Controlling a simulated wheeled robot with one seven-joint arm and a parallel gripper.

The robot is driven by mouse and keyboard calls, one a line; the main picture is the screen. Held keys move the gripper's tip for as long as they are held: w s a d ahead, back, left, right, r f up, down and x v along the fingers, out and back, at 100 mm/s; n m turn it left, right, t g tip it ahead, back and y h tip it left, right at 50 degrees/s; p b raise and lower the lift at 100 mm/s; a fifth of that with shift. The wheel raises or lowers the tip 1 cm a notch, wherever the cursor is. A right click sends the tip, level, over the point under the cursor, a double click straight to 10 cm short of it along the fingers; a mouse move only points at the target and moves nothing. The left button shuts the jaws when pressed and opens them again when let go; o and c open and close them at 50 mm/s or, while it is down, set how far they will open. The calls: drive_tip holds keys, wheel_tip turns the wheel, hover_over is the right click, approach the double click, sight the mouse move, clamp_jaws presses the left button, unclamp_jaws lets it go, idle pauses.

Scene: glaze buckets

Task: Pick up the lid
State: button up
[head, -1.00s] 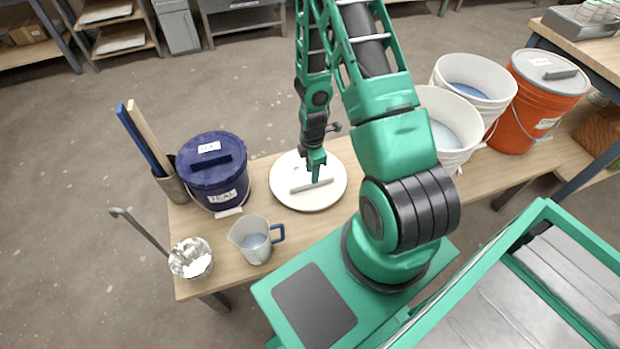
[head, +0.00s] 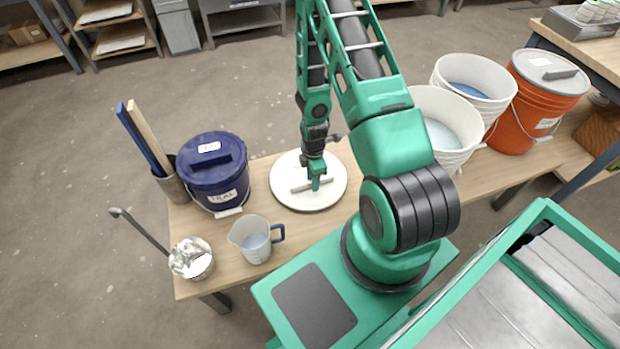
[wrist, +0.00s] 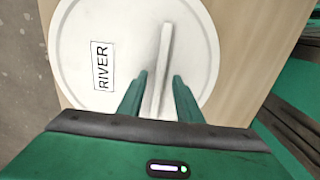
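A round white lid (head: 318,202) lies flat on the wooden bench, with a raised bar handle (head: 300,187) across it. In the wrist view the lid (wrist: 110,25) carries a label reading RIVER (wrist: 101,66), and the handle (wrist: 163,60) runs away from me. My gripper (head: 314,186) is low over the lid at the handle. In the wrist view my gripper (wrist: 162,78) has one finger on each side of the handle, with gaps showing between fingers and bar. It is open and holds nothing.
A dark blue lidded bucket (head: 222,190) and a measuring jug (head: 256,243) stand left of the lid. A metal ladle cup (head: 190,262) is at the front left. White buckets (head: 440,150) and an orange lidded bucket (head: 519,115) stand to the right, beyond my arm.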

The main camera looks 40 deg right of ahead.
drive_tip(key=shift+f, duration=0.2)
idle(0.3)
clamp_jaws()
idle(1.3)
